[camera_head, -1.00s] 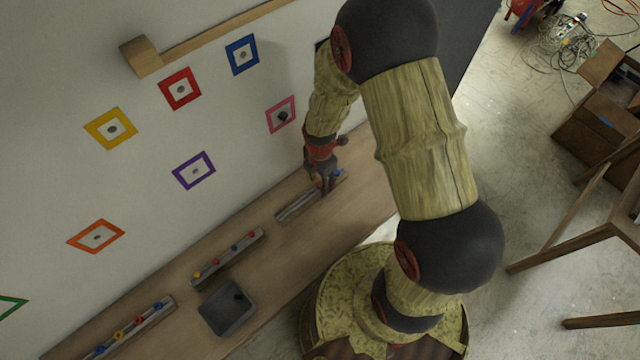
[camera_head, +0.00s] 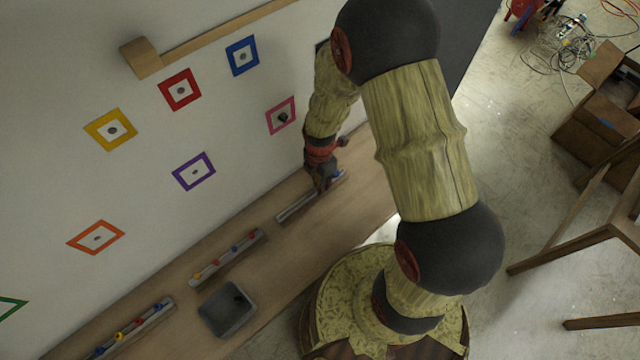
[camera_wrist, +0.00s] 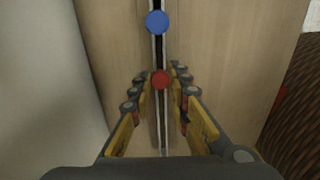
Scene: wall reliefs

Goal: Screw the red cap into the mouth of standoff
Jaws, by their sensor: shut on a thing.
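The red cap (camera_wrist: 161,79) sits between my fingertips in the wrist view, in line with the narrow slotted rail (camera_head: 296,208). My gripper (camera_head: 323,184) is shut on it, down at the rail on the wooden ledge. The gripper also shows in the wrist view (camera_wrist: 161,76), with a finger on each side of the cap. The gripper hides the cap in the head view. A dark standoff (camera_head: 283,117) sticks out of the wall inside the pink frame, up and left of my gripper. I cannot make out its mouth.
A blue cap (camera_wrist: 158,22) sits farther along the same rail. Two other rails (camera_head: 230,257) (camera_head: 128,332) hold several coloured caps. Several coloured frames line the white wall (camera_head: 130,190) beside the arm.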

